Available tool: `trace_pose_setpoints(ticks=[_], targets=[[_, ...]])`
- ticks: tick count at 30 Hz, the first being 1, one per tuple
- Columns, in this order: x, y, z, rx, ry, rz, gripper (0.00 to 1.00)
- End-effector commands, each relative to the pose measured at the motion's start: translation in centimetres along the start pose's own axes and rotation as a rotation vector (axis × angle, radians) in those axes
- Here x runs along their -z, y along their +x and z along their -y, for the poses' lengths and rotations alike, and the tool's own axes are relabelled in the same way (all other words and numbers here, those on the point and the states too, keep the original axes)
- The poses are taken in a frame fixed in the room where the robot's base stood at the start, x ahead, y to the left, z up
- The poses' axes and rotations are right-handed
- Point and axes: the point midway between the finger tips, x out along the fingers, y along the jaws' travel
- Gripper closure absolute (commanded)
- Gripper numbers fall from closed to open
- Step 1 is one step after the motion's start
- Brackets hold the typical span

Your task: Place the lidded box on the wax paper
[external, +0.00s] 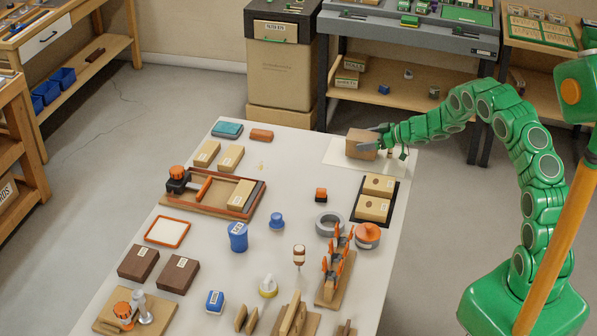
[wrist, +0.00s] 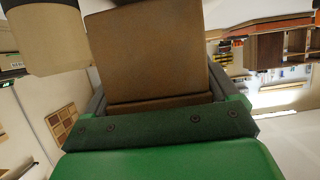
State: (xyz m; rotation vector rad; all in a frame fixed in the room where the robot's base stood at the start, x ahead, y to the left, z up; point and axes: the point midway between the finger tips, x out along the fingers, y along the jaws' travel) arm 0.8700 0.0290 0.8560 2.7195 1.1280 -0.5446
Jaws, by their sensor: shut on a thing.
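The brown lidded box (external: 361,144) is at the far right end of the bench, over the pale wax paper (external: 343,162). My gripper (external: 379,138) is shut on it, reaching in from the right. In the wrist view the box (wrist: 150,50) fills the space between the fingers, with a darker band along its lower edge. The box looks upright and appears very low over or touching the paper; I cannot tell which. Box and gripper hide part of the paper.
A black tray with two tan boxes (external: 375,197) lies just in front of the paper. A teal case (external: 227,129) and an orange-brown block (external: 261,135) lie to the left. The bench (external: 290,160) is clear between them and the paper. Orange-tipped tools (external: 337,260) stand nearer.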

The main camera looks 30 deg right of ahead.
Motion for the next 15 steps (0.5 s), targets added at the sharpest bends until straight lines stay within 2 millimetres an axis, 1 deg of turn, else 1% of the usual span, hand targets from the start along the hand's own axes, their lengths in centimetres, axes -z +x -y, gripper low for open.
trace_pose_setpoints(ticks=[1, 4, 15], targets=[[-0.48, 0.23, 0.00, 0.000, 0.001, -0.001, 0.63], [-1.00, 0.45, -0.04, -0.001, 0.000, -0.002, 0.63], [-1.21, 0.55, -0.05, -0.001, -0.002, -0.002, 0.63]])
